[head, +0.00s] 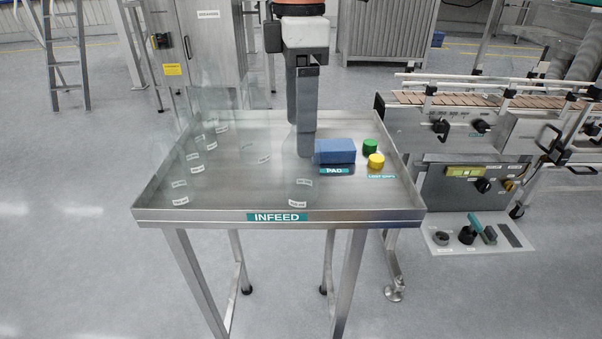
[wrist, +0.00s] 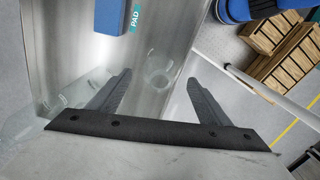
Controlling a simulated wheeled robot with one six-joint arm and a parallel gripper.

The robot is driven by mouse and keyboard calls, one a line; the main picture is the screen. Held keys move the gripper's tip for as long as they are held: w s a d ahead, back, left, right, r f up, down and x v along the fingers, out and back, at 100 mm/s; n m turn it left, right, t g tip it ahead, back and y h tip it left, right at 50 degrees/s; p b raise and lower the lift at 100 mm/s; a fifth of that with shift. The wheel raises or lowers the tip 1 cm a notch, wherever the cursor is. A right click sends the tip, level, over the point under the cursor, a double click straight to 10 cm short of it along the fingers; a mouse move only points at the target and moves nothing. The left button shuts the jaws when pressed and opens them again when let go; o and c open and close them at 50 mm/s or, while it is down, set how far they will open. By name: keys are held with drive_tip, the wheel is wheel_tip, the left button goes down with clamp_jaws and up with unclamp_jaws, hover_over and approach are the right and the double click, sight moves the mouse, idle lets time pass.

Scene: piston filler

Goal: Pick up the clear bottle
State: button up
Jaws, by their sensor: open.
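A clear bottle (head: 301,188) with a small white label stands near the front edge of the INFEED table (head: 236,206). It is faint and hard to outline. Several more clear bottles (head: 190,160) stand on the left part of the table, and one (head: 256,152) is nearer the middle. My gripper (head: 305,154) points down over the table, close to the front bottle in the picture. In the wrist view my gripper (wrist: 160,78) is open, its fingers apart. A round clear bottle (wrist: 158,68) shows between and beyond the fingertips; I see no contact.
A blue block (head: 335,151) lies on the PAD spot just right of my gripper. A green cap (head: 370,146) and a yellow cap (head: 376,161) sit right of it. The table has raised rims. A conveyor machine (head: 470,130) stands to the right.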

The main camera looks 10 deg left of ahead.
sight(301, 166)
drive_tip(key=shift+f, duration=4.45)
drive_tip(key=shift+d, duration=0.1)
drive_tip(key=c, duration=1.1)
